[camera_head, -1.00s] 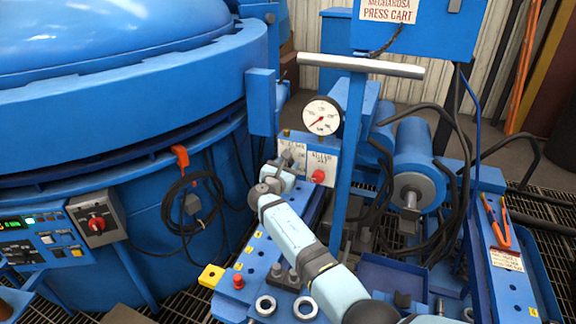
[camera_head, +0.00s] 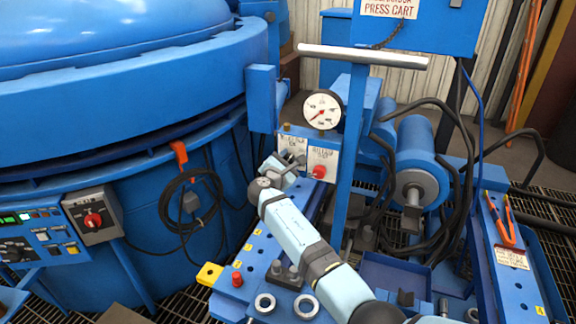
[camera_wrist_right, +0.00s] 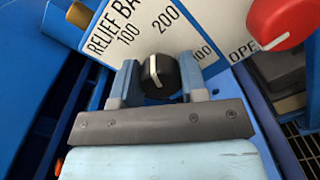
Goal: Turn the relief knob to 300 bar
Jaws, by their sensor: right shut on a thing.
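The black relief knob (camera_wrist_right: 160,76) with a white pointer line sits on a white plate (camera_wrist_right: 136,30) marked RELIEF BAR. In the right wrist view its line points up and slightly left, between the marks 100 and 200 and nearer 200. Another mark at the right is partly hidden and hard to read; I cannot make out a 300. My right gripper (camera_wrist_right: 159,78) is shut on the knob, one finger on each side. In the head view the right gripper (camera_head: 287,165) is at the panel and mostly covers the knob. My left gripper is not in view.
A red knob (camera_wrist_right: 281,21) on the neighbouring OPEN plate is close to the right. A round pressure gauge (camera_head: 322,110) stands above the panel. The cart's handle post (camera_head: 349,160) rises just right of it. The blue furnace (camera_head: 130,90) fills the left.

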